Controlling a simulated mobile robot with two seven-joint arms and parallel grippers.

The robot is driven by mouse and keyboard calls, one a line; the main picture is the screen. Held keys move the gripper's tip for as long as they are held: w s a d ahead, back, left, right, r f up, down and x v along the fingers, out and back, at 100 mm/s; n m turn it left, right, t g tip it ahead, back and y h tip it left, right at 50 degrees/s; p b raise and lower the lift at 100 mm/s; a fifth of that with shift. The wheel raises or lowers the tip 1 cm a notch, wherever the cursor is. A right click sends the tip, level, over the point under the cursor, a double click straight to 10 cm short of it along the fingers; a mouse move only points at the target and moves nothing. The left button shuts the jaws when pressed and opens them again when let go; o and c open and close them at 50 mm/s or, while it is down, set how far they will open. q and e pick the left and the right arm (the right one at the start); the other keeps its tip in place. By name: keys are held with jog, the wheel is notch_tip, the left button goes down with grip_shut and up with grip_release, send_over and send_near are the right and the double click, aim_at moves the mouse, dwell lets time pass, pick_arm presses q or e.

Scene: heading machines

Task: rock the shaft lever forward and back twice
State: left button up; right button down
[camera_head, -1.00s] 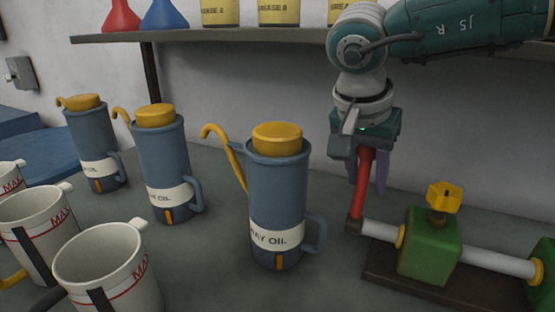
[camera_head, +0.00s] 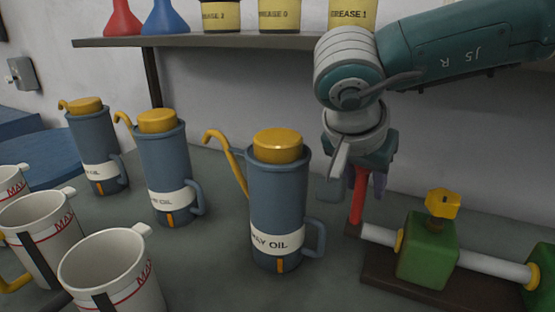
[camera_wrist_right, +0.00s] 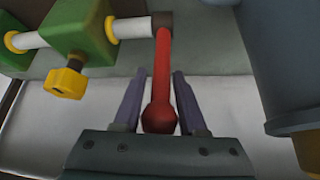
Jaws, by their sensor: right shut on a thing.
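The red shaft lever (camera_head: 357,197) stands up from the left end of the white shaft (camera_head: 484,261), right of the oil cans. My right gripper (camera_head: 368,186) comes down over its upper part. In the head view the wrist hides much of the grip. In the right wrist view, the lever (camera_wrist_right: 163,75) runs between the purple fingers of my gripper (camera_wrist_right: 159,76), with its rounded red end near the palm. The gripper is shut around the lever. My left gripper is not in view.
A green block (camera_head: 427,249) with a yellow knob (camera_head: 442,203) carries the shaft on a dark base. A blue oil can (camera_head: 277,200) stands close left of the lever. White mugs (camera_head: 112,270) stand at front left. A shelf (camera_head: 240,40) runs along the wall behind.

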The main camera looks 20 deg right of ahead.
jog(key=shift+s+a+t+h, duration=0.5)
jog(key=shift+a+t+h, duration=0.2)
jog(key=shift+t+h, duration=0.15)
jog(key=shift+s+a+t+h+b, duration=0.55)
jog(key=shift+a+t+h+b, duration=0.1)
jog(key=shift+h+b, duration=0.3)
jog(key=c, duration=0.8)
grip_release()
jog(key=shift+o, duration=0.2)
jog(key=p, duration=0.2)
send_near(362, 195)
jog(key=shift+s+a+r, duration=0.25)
jog(key=shift+s+a, duration=0.05)
jog(key=shift+a, duration=0.2)
